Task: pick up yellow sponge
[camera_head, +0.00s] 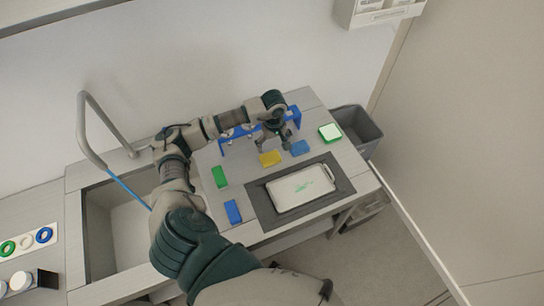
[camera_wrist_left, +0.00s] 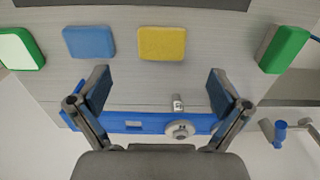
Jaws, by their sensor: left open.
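The yellow sponge (camera_head: 270,158) lies flat on the grey counter, just behind the dark mat. In the left wrist view the yellow sponge (camera_wrist_left: 162,43) is beyond the fingertips, near the middle line. My left gripper (camera_head: 274,142) is above the counter beside the sponge. In the left wrist view my left gripper (camera_wrist_left: 157,88) is open, with nothing between its fingers. The sponge is apart from both fingers. My right gripper is not seen.
Beside the yellow sponge lies a blue sponge (camera_head: 299,147). A green one (camera_head: 220,177), another blue one (camera_head: 233,212) and a green-white one (camera_head: 329,132) lie around. A blue rack (camera_head: 293,117) stands behind. A white tray (camera_head: 318,196) lies on the mat; a sink (camera_head: 128,235) is left.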

